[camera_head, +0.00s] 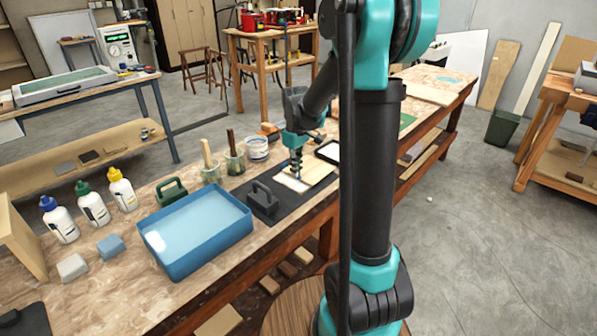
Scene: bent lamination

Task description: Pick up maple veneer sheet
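A thin pale sheet (318,171), which looks like the maple veneer, lies on a dark mat (268,219) on the workbench. A whiter patch (290,184) shows at its left end; I cannot tell whether that is a separate sheet. My gripper (296,175) points down over the left part of the pale sheet, with its tips at or just above it. The fingers are small and dark here, so their opening and any contact with the sheet cannot be made out.
Left of the sheet are a dark handled block (263,198) and a blue tray (168,262) of liquid. Behind stand jars with brushes (234,158), a white tub (257,149) and a black-framed white panel (329,152). Several glue bottles (92,204) stand farther left.

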